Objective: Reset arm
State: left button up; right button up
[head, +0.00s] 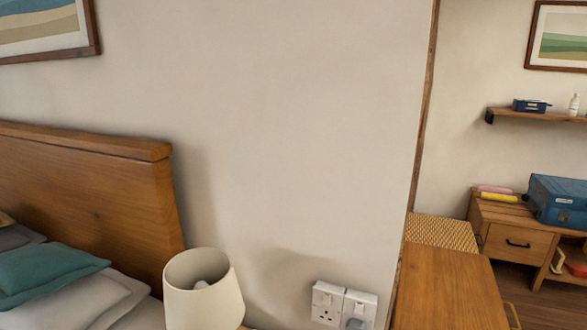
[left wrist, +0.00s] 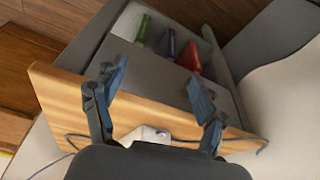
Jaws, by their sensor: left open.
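My left gripper (left wrist: 160,80) shows in the left wrist view with its two dark blue-grey fingers spread apart. Nothing is between the fingers. Beyond them is a light wooden board or edge (left wrist: 62,88) and a grey surface (left wrist: 105,62). Neither arm nor gripper shows in the head view. My right gripper is in neither view.
In the head view, a cream lamp (head: 203,292) stands beside the wooden headboard (head: 85,190), and a wall socket (head: 328,303) is to its right. A wooden surface (head: 447,290) lies farther right. Green (left wrist: 143,30), blue (left wrist: 167,43) and red (left wrist: 189,57) items, a white object (left wrist: 145,134) and a dark cable (left wrist: 250,140) lie near my left gripper.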

pick_arm(q)
jog(key=s+f+g+p, duration=0.1)
jog(key=s+f, duration=0.3)
jog(key=f, duration=0.5)
jog(key=s+f+p, duration=0.1)
jog(key=s+f, duration=0.2)
jog(key=f, duration=0.6)
jog(key=s+a+f, duration=0.1)
jog(key=s+f, duration=0.3)
jog(key=s, duration=0.2)
jog(key=s+a+f+g+p, duration=0.1)
jog(key=s+a+f, duration=0.1)
jog(key=s, duration=0.5)
jog(key=shift+a+f, duration=0.15)
jog(key=shift+f, duration=0.75)
jog(key=shift+w, duration=0.1)
